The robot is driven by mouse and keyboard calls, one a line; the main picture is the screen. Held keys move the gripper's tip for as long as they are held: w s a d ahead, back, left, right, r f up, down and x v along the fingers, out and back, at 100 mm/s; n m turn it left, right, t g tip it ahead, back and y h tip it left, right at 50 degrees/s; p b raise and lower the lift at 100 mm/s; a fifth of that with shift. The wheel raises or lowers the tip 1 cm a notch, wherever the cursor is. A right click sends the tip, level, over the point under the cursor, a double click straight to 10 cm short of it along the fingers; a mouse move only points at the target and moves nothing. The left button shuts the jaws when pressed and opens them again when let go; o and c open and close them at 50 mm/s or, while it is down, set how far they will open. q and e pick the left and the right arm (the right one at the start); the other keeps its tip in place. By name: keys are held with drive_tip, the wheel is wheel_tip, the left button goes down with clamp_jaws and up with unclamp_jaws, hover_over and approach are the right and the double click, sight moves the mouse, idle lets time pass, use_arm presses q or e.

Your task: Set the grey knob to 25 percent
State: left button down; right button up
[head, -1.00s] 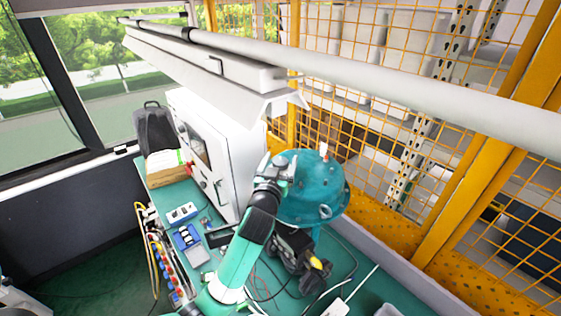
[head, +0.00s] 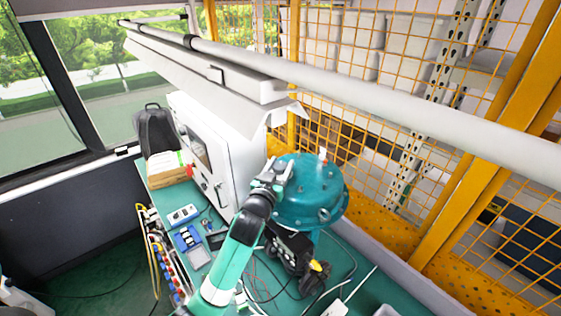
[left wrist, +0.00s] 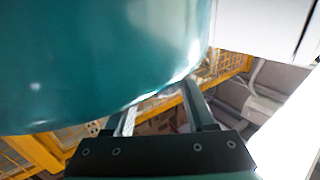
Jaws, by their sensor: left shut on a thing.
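A teal domed housing (head: 315,195) with a small red and white piece (head: 322,155) on top stands on the green bench. My left gripper (head: 283,170) is at the dome's left side, close against it. In the left wrist view the dome (left wrist: 80,60) fills the upper left, and the fingers of my left gripper (left wrist: 160,105) reach toward its lower edge. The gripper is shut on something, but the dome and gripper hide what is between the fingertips. I cannot make out the grey knob or any scale reading. My right gripper is not in view.
A white cabinet (head: 215,165) stands close on the left of the dome. Black devices (head: 285,250) and loose cables lie in front of it. A yellow mesh fence (head: 400,120) runs behind, and a long white pipe (head: 380,90) crosses above.

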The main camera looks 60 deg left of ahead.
use_arm(q)
drive_tip(key=shift+s+a+r+m+t+h+p, duration=0.1)
drive_tip(key=shift+r+m+t+h+p, duration=0.15)
drive_tip(key=shift+m+t+h+p, duration=0.55)
drive_tip(key=shift+h+p, duration=0.4)
drive_tip(key=shift+f+m+t+h, duration=0.2)
drive_tip(key=shift+m+t+h, duration=0.2)
drive_tip(key=shift+m, duration=0.1)
drive_tip(key=m+t+h+b, duration=0.1)
drive_tip(key=m+h+b, duration=0.1)
drive_tip(key=h+b, duration=0.1)
drive_tip(key=shift+f+t, duration=0.3)
drive_tip(key=shift+t, duration=0.1)
drive_tip(key=shift+r+m+h, duration=0.15)
drive_tip(key=shift+m+h, duration=0.45)
drive_tip(key=shift+h, duration=0.2)
drive_tip(key=shift+r+m+t+h, duration=0.2)
drive_tip(key=shift+m+t+h, duration=0.1)
drive_tip(key=shift+h, duration=0.1)
drive_tip(key=shift+r+m+h+p, duration=0.1)
drive_tip(key=shift+m+h+p, duration=0.4)
drive_tip(key=shift+h+p, duration=0.4)
drive_tip(key=shift+m+t+h+p, duration=0.3)
drive_tip(key=shift+h+p, duration=0.1)
drive_tip(key=shift+p, duration=0.3)
drive_tip(key=shift+f+h, duration=0.2)
drive_tip(key=shift+h, duration=0.1)
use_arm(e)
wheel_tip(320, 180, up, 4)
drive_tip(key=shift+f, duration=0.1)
